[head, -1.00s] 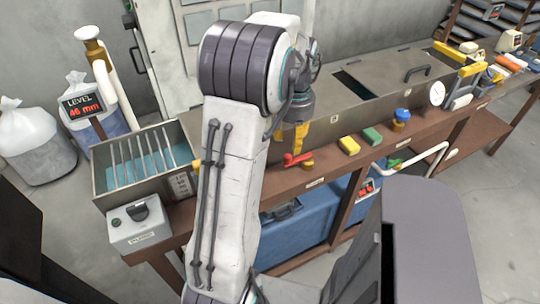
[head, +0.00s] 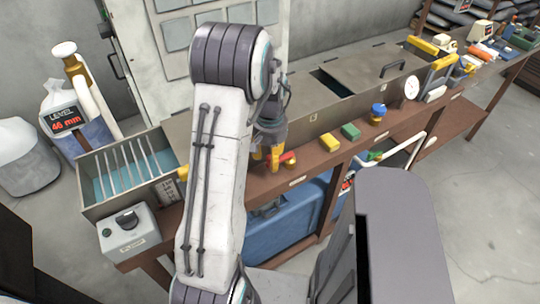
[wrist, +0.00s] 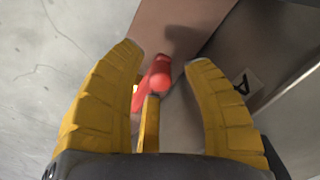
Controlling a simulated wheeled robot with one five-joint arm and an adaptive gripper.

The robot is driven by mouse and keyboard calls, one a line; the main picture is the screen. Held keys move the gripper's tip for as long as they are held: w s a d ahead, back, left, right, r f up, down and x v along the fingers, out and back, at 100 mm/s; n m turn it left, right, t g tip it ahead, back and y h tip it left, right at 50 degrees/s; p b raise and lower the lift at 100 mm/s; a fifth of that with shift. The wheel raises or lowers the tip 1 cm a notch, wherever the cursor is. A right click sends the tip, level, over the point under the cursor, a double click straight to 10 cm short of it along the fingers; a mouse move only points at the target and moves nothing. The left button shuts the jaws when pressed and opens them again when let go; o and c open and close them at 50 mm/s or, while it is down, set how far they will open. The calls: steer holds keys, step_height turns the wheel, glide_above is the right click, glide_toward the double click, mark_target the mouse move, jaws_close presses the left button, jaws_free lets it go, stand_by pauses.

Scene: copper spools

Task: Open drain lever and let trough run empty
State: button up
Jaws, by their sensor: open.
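The red drain lever (head: 289,158) sits at the front edge of the brown bench, partly hidden by my gripper (head: 274,164). The level display (head: 64,121) reads 46 mm.
A grey switch box (head: 128,228) is at front left. A blue tank (head: 290,220) sits beneath the bench.

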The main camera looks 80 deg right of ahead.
steer(key=shift+f, duration=0.4)
jaws_close()
stand_by(0.4)
